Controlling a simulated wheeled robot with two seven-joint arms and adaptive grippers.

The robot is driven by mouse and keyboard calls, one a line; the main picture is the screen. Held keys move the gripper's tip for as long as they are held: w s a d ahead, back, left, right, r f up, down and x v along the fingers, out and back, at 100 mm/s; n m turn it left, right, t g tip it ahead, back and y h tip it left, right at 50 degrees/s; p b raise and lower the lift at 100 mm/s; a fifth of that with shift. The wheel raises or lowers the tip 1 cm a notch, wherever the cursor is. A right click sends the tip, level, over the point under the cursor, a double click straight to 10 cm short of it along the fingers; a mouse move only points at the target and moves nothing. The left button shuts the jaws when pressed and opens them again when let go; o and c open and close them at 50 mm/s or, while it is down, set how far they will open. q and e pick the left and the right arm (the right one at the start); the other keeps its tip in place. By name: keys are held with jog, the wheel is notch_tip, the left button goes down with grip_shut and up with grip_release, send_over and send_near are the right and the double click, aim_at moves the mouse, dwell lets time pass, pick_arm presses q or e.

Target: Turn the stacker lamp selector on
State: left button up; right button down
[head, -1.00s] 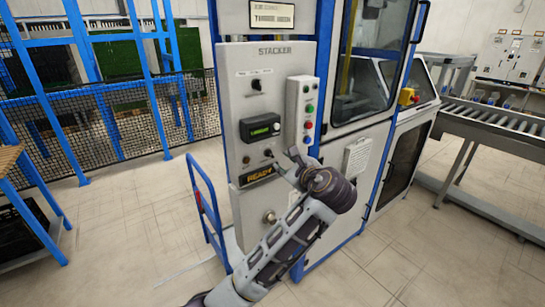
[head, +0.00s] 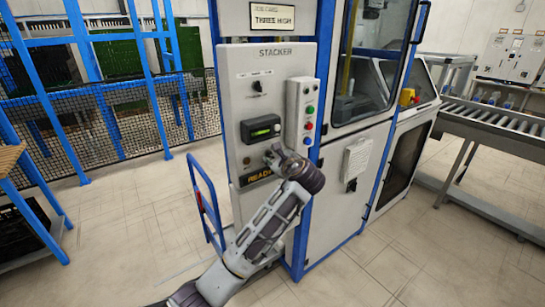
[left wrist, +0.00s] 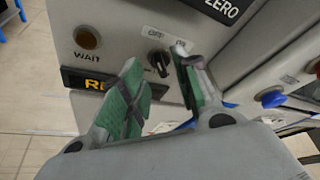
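The stacker panel (head: 285,60) is a grey upright plate on the blue-framed machine. In the left wrist view a small black selector (left wrist: 158,62) sits below OFF and ON labels; its upper end seems to lean toward OFF. My left gripper (left wrist: 156,58) is open, its green-padded fingers on either side of the selector; contact cannot be told. In the head view the left gripper (head: 275,155) is at the lower panel and hides this selector. The READY sign (head: 257,177) has amber letters. My right gripper is out of view.
A button box (head: 300,115) with several coloured buttons projects right of the gripper. A display box (head: 261,128) is just above it, and a black rotary switch (head: 257,86) higher up. A blue cart (head: 208,205) stands lower left. The floor in front is clear.

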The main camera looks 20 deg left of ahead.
aim_at(270, 155)
pick_arm(q)
jog(key=shift+x, duration=1.35)
jog(key=shift+c, duration=0.3)
grip_shut()
